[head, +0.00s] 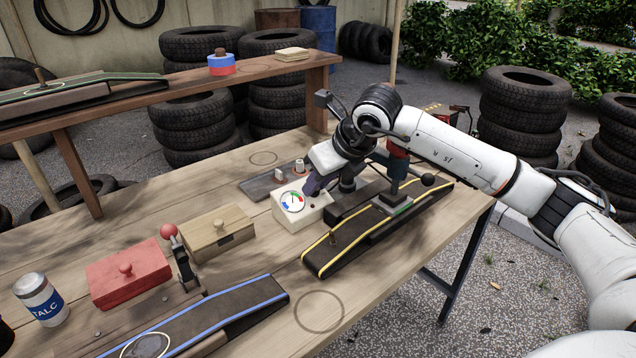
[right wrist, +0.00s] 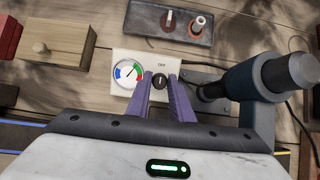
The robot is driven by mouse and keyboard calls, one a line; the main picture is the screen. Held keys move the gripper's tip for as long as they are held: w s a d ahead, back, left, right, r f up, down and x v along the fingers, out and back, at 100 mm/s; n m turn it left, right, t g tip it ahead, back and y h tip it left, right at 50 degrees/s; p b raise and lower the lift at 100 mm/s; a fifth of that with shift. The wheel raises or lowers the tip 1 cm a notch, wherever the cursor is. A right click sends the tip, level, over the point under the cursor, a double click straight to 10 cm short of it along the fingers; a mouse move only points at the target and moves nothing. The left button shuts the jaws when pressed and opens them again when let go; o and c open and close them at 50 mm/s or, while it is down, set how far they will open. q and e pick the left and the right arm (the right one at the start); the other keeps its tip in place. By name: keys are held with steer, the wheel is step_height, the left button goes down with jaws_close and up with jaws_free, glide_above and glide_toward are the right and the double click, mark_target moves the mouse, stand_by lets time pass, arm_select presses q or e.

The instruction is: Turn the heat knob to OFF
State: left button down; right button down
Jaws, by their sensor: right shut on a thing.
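The heat control is a white box (head: 289,208) on the wooden table, with a dial of blue, green and red segments. In the right wrist view the dial (right wrist: 129,73) is left of a dark round knob (right wrist: 160,79), and the word OFF is printed above the knob. My right gripper (right wrist: 161,84) has its purple fingers on either side of the knob and is shut on it. In the head view my right gripper (head: 316,186) hides the knob. The dial needle points up and right, near the green segment. My left gripper is not in view.
A grey plate with switches (head: 274,184) lies behind the box. A black belt ramp with yellow edges (head: 350,240) is close on the right. A wooden box (head: 219,232) and a red box (head: 127,275) stand to the left.

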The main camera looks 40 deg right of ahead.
steer(key=c, duration=1.6)
jaws_free()
steer(key=v, duration=1)
steer(key=shift+s+r, duration=0.1)
steer(key=shift+r+p, duration=0.1)
steer(key=shift+p, duration=0.2)
